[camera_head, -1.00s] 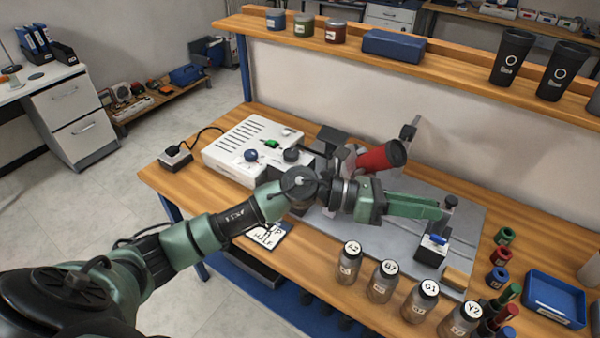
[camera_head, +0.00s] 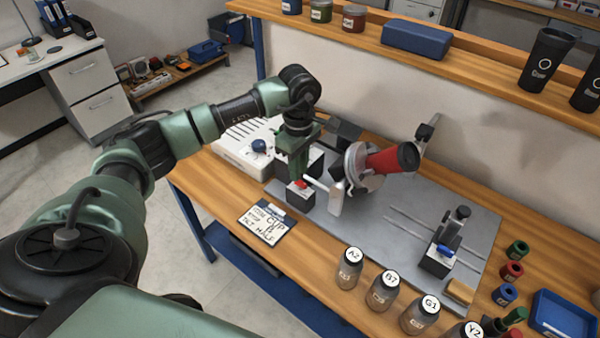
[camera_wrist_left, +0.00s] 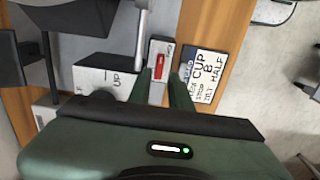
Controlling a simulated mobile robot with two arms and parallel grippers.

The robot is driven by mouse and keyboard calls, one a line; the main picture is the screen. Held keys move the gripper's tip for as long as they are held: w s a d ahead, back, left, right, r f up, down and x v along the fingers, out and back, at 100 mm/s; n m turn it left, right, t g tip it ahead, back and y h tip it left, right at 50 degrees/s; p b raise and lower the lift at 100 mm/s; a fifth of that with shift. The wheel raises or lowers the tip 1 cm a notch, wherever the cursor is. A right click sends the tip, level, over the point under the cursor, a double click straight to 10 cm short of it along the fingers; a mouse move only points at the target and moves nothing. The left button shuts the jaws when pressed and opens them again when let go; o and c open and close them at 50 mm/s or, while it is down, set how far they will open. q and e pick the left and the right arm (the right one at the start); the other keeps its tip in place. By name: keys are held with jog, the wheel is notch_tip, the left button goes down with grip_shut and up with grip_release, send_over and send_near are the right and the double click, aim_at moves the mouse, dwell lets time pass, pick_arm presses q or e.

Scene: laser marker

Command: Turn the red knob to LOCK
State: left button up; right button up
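The red knob (camera_head: 301,184) sits on top of a small box (camera_head: 300,197) with a pale top, at the front left of the grey plate. In the left wrist view the red knob (camera_wrist_left: 161,73) lies just beyond the fingertips, in line with the gap between them. My left gripper (camera_head: 292,176) points down at the knob, close above or beside it. Its green fingers are apart in the left wrist view (camera_wrist_left: 162,80), with nothing between them. I cannot tell whether a finger touches the knob. The lock lettering is too small to read. My right gripper is out of view.
A clipboard (camera_head: 267,224) lies on the bench in front of the box. The red cup (camera_head: 392,160) lies tilted in a round holder to the right. Behind my gripper stands a white unit (camera_head: 236,150) with a blue knob. Bottles (camera_head: 382,290) line the front edge.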

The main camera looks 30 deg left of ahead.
aim_at(301, 185)
pick_arm(q)
notch_tip(301, 185, down, 3)
jog(key=shift+f+p, duration=0.1)
jog(key=shift+p, duration=0.2)
jog(key=shift+w+f, duration=0.15)
jog(key=shift+f, duration=0.05)
grip_shut()
